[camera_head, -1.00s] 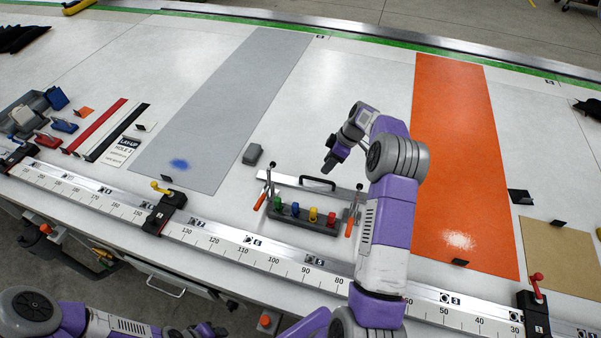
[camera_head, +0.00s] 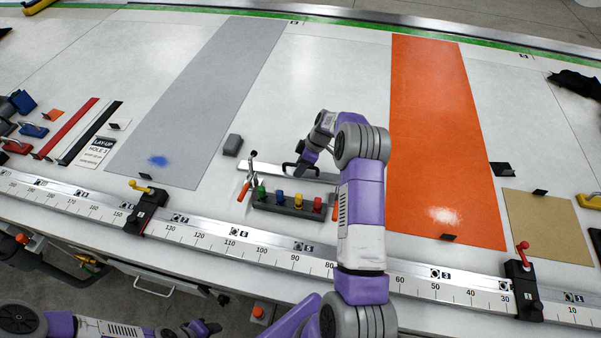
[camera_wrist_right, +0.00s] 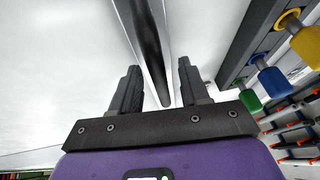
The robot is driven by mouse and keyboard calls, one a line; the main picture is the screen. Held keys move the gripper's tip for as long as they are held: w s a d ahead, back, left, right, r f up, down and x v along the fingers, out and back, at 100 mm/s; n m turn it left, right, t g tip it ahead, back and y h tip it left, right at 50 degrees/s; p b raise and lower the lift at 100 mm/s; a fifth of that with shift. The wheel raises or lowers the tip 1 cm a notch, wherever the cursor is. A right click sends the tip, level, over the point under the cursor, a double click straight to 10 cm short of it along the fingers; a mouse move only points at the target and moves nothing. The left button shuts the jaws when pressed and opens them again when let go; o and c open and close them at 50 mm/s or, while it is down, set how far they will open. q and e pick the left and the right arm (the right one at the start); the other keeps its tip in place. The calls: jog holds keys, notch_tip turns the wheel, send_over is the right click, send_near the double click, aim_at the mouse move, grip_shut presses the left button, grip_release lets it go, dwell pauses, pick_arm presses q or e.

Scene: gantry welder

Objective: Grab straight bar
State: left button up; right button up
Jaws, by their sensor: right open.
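The straight bar (camera_head: 262,170) is a long silver strip with a black handle, lying on the white table behind a row of coloured knobs. My right gripper (camera_head: 297,168) is over the bar's handle in the head view and hides part of it. In the right wrist view, the open fingers (camera_wrist_right: 160,78) stand on either side of the black handle (camera_wrist_right: 148,45), with a gap showing on both sides. The silver bar (camera_wrist_right: 124,22) runs alongside the handle. My left gripper (camera_head: 205,328) is low at the bottom left, away from the bar; its jaws are too small to judge.
A dark block with green, blue, yellow and red knobs (camera_head: 290,205) stands just in front of the bar, with an orange-handled clamp (camera_head: 245,188) at its left. A grey block (camera_head: 232,145) lies behind left. A ruler rail (camera_head: 250,241) runs along the front edge.

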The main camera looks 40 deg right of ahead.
jog(key=shift+f+b, duration=0.2)
jog(key=shift+b, duration=0.2)
dwell(0.4)
jog(key=shift+c, duration=0.4)
grip_shut()
jog(key=shift+r, duration=0.1)
